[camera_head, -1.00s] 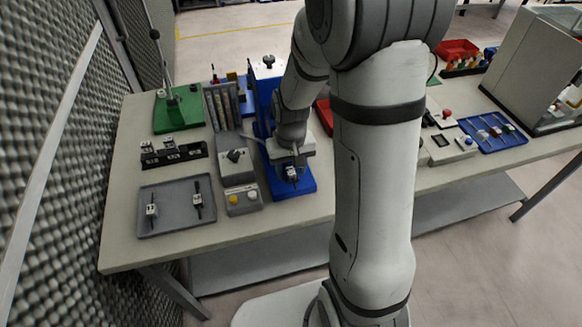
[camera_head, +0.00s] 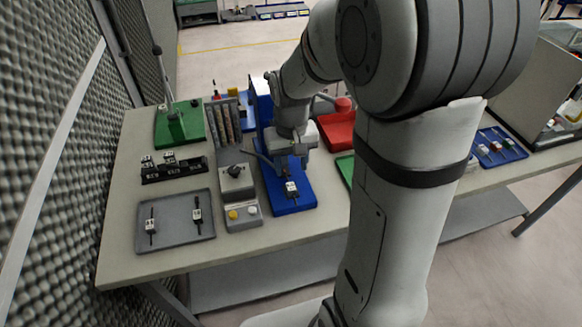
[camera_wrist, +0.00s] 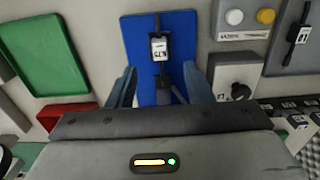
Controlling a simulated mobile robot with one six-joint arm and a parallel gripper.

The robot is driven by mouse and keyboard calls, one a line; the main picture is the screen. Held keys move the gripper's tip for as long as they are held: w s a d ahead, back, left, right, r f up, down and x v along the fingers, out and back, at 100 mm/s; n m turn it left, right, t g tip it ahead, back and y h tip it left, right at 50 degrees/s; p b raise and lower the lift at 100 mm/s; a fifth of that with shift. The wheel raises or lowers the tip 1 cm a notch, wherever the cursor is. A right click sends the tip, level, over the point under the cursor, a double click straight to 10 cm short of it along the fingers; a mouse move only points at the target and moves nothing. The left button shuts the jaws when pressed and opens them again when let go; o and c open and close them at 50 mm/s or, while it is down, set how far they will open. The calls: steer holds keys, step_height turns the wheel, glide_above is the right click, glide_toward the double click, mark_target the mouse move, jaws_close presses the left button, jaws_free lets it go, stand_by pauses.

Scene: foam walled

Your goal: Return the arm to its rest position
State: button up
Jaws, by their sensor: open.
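My arm (camera_head: 405,200) rises at the right of centre in the head view and bends over the bench. My gripper (camera_head: 290,165) points down above the blue fixture base (camera_head: 297,205). In the wrist view its two fingers (camera_wrist: 160,88) are spread apart, with nothing held between them. A small device with a white label (camera_head: 291,189) sits on the blue base, just in front of the gripper. The same labelled device (camera_wrist: 159,47) lies beyond the fingertips in the wrist view, apart from them.
A grey tray (camera_head: 176,240) with two dark tools lies at the front left. A control box (camera_head: 243,215) with yellow and white buttons stands beside the blue base. A red bin (camera_head: 337,131) and green tray (camera_wrist: 35,50) lie near the arm. Foam wall (camera_head: 45,110) bounds the left.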

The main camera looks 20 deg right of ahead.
stand_by(0.3)
steer(key=shift+s+r, duration=0.15)
steer(key=shift+r, duration=0.15)
steer(key=s+r+t, duration=0.3)
steer(key=s+r, duration=0.5)
steer(key=s, duration=0.5)
steer(key=shift+s+r, duration=0.25)
steer(key=shift+s, duration=0.15)
stand_by(0.6)
